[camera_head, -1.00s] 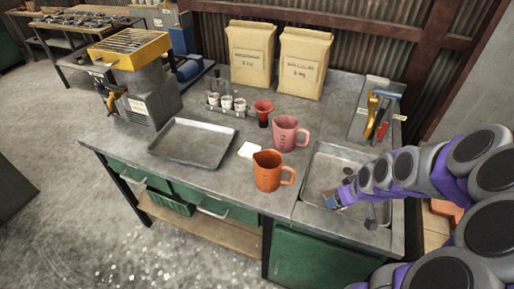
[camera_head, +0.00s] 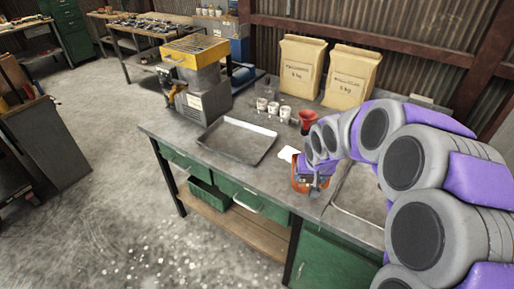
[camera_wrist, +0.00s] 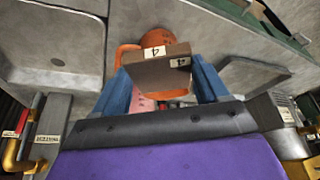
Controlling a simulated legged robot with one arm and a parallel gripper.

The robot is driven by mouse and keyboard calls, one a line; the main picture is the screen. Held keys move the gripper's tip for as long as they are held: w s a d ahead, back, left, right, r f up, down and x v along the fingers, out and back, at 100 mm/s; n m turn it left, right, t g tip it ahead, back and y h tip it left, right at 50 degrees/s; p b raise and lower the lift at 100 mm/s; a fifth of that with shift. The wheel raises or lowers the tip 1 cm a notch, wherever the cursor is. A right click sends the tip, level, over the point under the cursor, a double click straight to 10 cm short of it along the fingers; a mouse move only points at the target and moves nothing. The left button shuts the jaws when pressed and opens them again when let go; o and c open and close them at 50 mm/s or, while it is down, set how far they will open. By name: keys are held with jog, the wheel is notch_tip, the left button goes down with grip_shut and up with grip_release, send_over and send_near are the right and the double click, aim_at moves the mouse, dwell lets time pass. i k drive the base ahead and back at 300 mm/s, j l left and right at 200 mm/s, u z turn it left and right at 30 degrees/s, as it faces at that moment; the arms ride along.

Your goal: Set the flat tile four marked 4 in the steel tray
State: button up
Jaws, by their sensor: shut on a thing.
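The tile four (camera_wrist: 155,70) is a flat brown piece with white labels reading 4 in the wrist view. My gripper (camera_wrist: 160,82) has its blue fingers shut on it, one on each side. In the head view my gripper (camera_head: 315,183) is above the front of the bench, right of the steel tray, and I cannot make out the tile there. The steel tray (camera_head: 238,141) is shallow, rectangular and empty on the bench. In the wrist view a grey tray (camera_wrist: 250,76) lies to the right of the gripper.
The orange jug (camera_head: 297,180) stands right by my gripper, partly hidden by it. A white item (camera_head: 288,153) lies between tray and arm. A red funnel (camera_head: 308,118), white cups (camera_head: 272,107) and paper bags (camera_head: 300,68) stand behind. A yellow-topped machine (camera_head: 193,50) is left of them.

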aim_at(243, 143)
jog(key=i+j, duration=0.15)
jog(key=j, duration=0.25)
jog(key=i+j, duration=0.15)
jog(key=j, duration=0.25)
jog(key=i+j, duration=0.15)
jog(key=j, duration=0.25)
jog(key=i+j, duration=0.15)
jog(key=j, duration=0.25)
jog(key=i+j, duration=0.65)
jog(key=j, duration=0.3)
jog(key=i, duration=0.25)
